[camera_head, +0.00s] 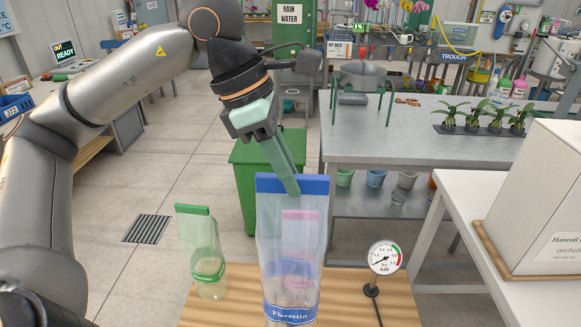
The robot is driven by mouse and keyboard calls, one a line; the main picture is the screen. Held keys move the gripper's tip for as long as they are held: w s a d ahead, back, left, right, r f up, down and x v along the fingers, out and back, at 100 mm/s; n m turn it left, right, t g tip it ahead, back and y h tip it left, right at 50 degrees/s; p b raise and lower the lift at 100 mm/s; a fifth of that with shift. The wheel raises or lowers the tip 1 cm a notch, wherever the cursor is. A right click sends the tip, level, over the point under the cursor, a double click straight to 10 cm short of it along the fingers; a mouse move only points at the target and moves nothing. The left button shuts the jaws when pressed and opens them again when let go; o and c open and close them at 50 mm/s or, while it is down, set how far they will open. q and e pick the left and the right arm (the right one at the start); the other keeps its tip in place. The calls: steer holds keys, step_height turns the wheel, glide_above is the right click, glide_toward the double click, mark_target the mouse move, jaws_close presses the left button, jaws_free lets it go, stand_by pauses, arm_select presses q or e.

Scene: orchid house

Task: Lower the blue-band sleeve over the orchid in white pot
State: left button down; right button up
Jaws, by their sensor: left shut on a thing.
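The blue-band sleeve (265,225) is a clear tapered sleeve with a blue band at its top and a blue "Fiorzetta" label low down. My left gripper (292,186) is shut on its top band and holds it upright above the wooden bench top. The sleeve's lower end is near the bottom edge of the picture, and I cannot tell whether it touches the wood. I cannot make out an orchid in a white pot. My right gripper is not in view.
A green-band sleeve (204,255) stands to the left; a pink-band sleeve (300,214) shows through the blue-band one. An air gauge (384,257) stands right on the wooden bench (400,308). A white box (540,205) is farther right. A green bin (245,185) stands behind.

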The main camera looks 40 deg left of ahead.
mark_target(291, 211)
arm_select(q)
steer(key=shift+f, duration=0.3)
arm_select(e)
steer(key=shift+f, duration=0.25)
arm_select(q)
steer(key=shift+w+d, duration=0.15)
steer(key=shift+w, duration=0.1)
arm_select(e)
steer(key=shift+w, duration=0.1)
arm_select(q)
steer(key=shift+f+b, duration=2.5)
steer(key=shift+f, duration=0.05)
steer(key=shift+f+b, duration=0.75)
steer(key=shift+f, duration=0.05)
steer(key=shift+f+b, duration=0.9)
steer(key=shift+f, duration=0.25)
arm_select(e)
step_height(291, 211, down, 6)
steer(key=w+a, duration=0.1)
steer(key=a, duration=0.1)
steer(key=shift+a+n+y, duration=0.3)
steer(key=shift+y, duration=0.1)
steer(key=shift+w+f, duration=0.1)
